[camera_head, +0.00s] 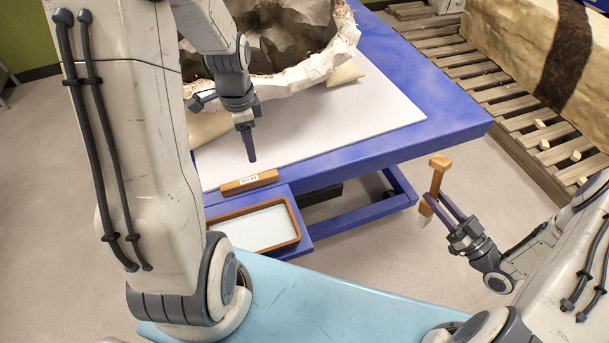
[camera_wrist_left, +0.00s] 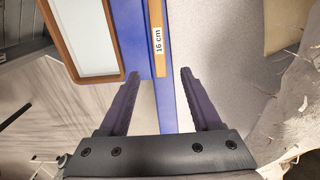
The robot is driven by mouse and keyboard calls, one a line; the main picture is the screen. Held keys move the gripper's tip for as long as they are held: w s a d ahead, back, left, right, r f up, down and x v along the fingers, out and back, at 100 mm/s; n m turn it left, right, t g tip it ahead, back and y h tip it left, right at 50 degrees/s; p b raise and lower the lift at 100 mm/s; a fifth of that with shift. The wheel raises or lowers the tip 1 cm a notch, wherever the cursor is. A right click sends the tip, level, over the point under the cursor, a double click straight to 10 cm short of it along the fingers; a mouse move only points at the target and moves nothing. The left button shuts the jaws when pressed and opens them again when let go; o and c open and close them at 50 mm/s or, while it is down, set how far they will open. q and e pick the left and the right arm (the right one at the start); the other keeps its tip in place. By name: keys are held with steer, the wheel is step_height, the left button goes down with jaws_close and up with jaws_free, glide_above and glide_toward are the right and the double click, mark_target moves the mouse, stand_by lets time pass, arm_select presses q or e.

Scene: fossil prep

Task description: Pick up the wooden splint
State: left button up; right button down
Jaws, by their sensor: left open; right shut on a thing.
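The wooden splint (camera_head: 249,183) is a short brown bar with a white label. It lies at the near edge of the white mat, behind the small tray. In the left wrist view the splint (camera_wrist_left: 160,67) shows its label, "16 cm", ahead of and between the fingers. My left gripper (camera_head: 249,157) is open and empty, above and apart from the splint; its fingers (camera_wrist_left: 158,74) show in the left wrist view. My right gripper (camera_head: 436,205) is shut on a wooden T-shaped tool (camera_head: 437,178) with a pale lower tip, held off to the right of the table.
The blue table (camera_head: 440,115) carries a white mat (camera_head: 385,115) and a large plaster-jacketed fossil (camera_head: 335,55) near my left arm. A wood-rimmed tray (camera_head: 296,222) sits at the table's front. A slatted pallet (camera_head: 515,105) with a big block stands right. The mat's right part is clear.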

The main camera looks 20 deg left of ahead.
arm_select(q)
glide_above(254, 178)
steer(key=f, duration=0.7)
steer(key=shift+w+a+b, duration=0.1)
steer(key=shift+w+b, duration=0.1)
steer(key=shift+b, duration=0.1)
steer(key=f, duration=0.5)
steer(key=shift+s+f, duration=0.15)
steer(key=shift+s, duration=0.05)
jaws_close()
stand_by(0.7)
